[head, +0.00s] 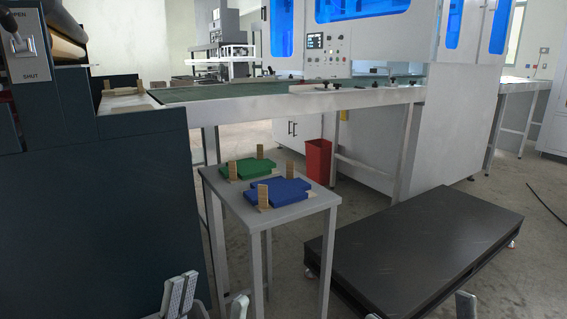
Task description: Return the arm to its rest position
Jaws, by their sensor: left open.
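My left gripper (210,302) shows at the bottom edge, left of centre. Its two grey fingers stand apart with nothing between them, so it is open and empty. It is in front of the small grey table and appears apart from it. The arm behind the gripper is out of the frame. A grey tip (465,305) at the bottom edge, right of centre, looks like a finger of my right gripper. The rest of that gripper is cut off, so I cannot tell its state.
The small grey table (305,208) holds a green block (250,168) and a blue block (278,191) among wooden uprights. A low black platform (425,240) lies to the right. A dark machine cabinet (90,210) fills the left. A red bin (318,160) stands behind the table.

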